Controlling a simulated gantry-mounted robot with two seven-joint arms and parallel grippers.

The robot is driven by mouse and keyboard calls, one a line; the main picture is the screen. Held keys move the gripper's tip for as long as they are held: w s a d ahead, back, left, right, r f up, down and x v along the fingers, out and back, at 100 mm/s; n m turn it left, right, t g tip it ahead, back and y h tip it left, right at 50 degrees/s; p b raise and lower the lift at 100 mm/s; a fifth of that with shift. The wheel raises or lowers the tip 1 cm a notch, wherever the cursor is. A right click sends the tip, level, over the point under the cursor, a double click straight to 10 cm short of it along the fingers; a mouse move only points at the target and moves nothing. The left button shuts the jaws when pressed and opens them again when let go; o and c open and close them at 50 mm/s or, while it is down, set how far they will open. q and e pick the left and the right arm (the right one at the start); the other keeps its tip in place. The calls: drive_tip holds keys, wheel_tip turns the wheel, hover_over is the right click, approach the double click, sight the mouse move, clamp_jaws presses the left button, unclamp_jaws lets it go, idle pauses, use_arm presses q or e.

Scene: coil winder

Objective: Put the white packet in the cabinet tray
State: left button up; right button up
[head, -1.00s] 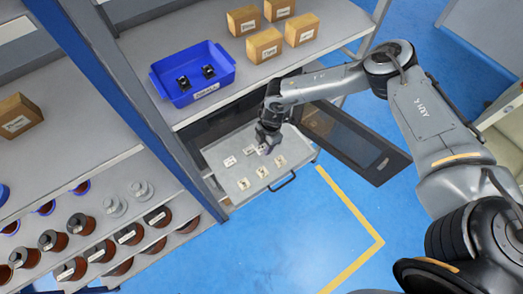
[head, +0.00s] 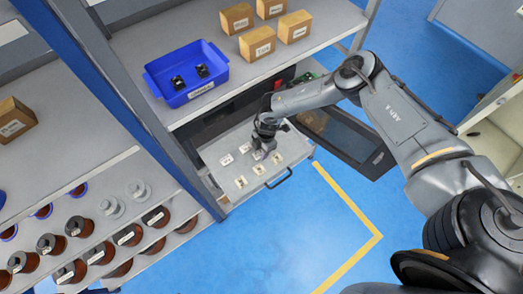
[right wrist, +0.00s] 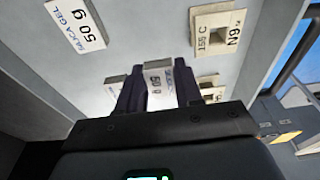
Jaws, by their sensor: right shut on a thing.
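The pulled-out cabinet tray (head: 222,175) shows below the shelf in the head view. My right gripper (head: 262,152) is over this tray, pointing down. In the right wrist view the right gripper (right wrist: 157,85) is shut on a small white packet (right wrist: 158,80) marked 50 g. The tray floor (right wrist: 140,35) is close behind the packet; I cannot tell whether they touch. Another white silica gel packet (right wrist: 76,22) lies on the tray at upper left. My left gripper is not in view.
Small labelled parts (right wrist: 217,28) lie in the tray around the gripper. The dark cabinet door (head: 345,140) stands open at the right. A blue bin (head: 187,75) and cardboard boxes (head: 257,43) are on the shelf above. Copper spools (head: 78,225) stand at lower left.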

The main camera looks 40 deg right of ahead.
drive_tip(key=shift+f, duration=0.5)
drive_tip(key=shift+d+f+b, duration=0.1)
drive_tip(key=shift+b, duration=0.25)
drive_tip(key=o, duration=1.1)
drive_tip(key=shift+f, duration=0.1)
drive_tip(key=shift+s, duration=0.1)
